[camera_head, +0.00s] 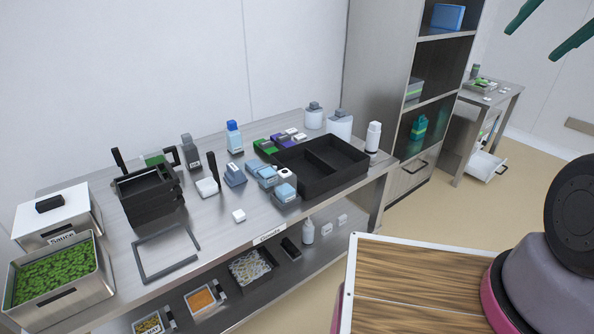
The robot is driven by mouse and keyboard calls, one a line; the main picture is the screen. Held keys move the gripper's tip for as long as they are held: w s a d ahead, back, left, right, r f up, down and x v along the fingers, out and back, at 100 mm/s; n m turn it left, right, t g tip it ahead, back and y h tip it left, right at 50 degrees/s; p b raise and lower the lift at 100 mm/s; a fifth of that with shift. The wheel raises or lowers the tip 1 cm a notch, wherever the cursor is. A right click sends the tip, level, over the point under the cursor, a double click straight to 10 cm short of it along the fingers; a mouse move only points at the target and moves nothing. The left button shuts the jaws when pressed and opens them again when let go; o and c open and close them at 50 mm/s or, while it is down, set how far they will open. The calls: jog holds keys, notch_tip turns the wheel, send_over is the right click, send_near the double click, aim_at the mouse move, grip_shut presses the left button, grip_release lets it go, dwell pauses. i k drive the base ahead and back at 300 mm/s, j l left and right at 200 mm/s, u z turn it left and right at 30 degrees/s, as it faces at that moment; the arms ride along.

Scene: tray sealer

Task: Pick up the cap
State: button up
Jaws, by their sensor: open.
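No single loose cap can be told for certain. A bottle with a blue top (234,138) stands upright at the back of the table. My gripper (530,46) shows as two green fingers at the top right. They are apart with nothing between them, far to the right of the table's items.
A black divided tray (354,170) fills the table's right part. A steel cabinet (369,58) rises behind. A wood-topped surface (420,245) is in front.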

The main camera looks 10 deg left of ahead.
aim_at(239, 215)
jog(key=u, duration=1.45)
